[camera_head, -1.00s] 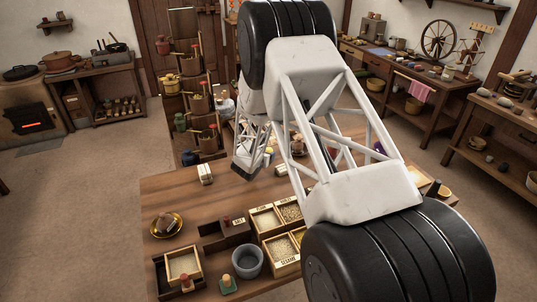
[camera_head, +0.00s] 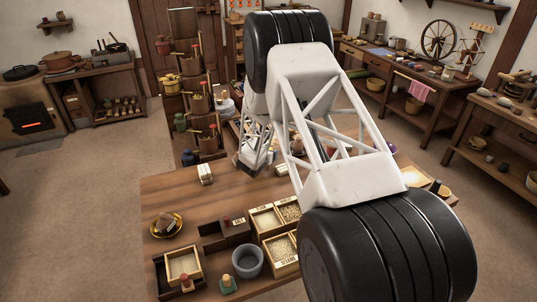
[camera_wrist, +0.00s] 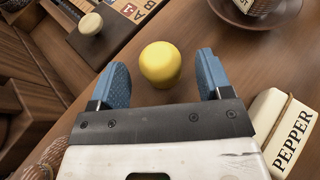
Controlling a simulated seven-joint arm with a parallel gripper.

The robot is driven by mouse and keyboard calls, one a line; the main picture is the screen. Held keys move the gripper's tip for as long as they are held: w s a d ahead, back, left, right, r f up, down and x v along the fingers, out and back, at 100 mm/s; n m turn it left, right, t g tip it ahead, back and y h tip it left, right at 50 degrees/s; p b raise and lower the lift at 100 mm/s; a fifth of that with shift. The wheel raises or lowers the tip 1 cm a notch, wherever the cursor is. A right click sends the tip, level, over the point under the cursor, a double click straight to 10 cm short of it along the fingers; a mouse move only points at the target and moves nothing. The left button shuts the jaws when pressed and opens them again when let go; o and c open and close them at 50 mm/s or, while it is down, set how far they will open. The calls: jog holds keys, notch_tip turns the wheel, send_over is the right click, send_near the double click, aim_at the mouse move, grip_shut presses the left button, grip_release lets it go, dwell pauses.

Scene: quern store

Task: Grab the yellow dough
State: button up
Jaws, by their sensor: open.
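The yellow dough (camera_wrist: 160,63) is a smooth, rounded lump on the wooden table in the wrist view. My gripper (camera_wrist: 163,76) has its two blue fingers spread apart. The dough lies between and slightly ahead of the fingers, with a gap on each side. I cannot tell the height of the fingertips above the table. In the head view my gripper (camera_head: 250,163) is small and partly covered by my arm at the far side of the table. I cannot make out the dough there.
A cream block marked PEPPER (camera_wrist: 291,133) lies close to the right finger. A brown bowl (camera_wrist: 257,18) stands at upper right, and a pale round knob (camera_wrist: 90,24) at upper left beside a lettered board (camera_wrist: 133,10). Seed boxes (camera_head: 267,218) and a grey bowl (camera_head: 247,262) fill the table's near side.

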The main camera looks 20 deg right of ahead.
jog(key=shift+x, duration=1.1)
jog(key=c, duration=1)
jog(key=shift+r, duration=0.1)
jog(key=shift+r, duration=0.75)
notch_tip(320, 180, up, 2)
jog(key=shift+s, duration=0.15)
jog(key=s+a, duration=0.1)
jog(key=s, duration=0.4)
jog(key=s+a+r, duration=0.1)
jog(key=s, duration=0.4)
jog(key=s+a, duration=0.1)
jog(key=s, duration=0.4)
jog(key=shift+s+a+r, duration=0.15)
jog(key=shift+a, duration=0.25)
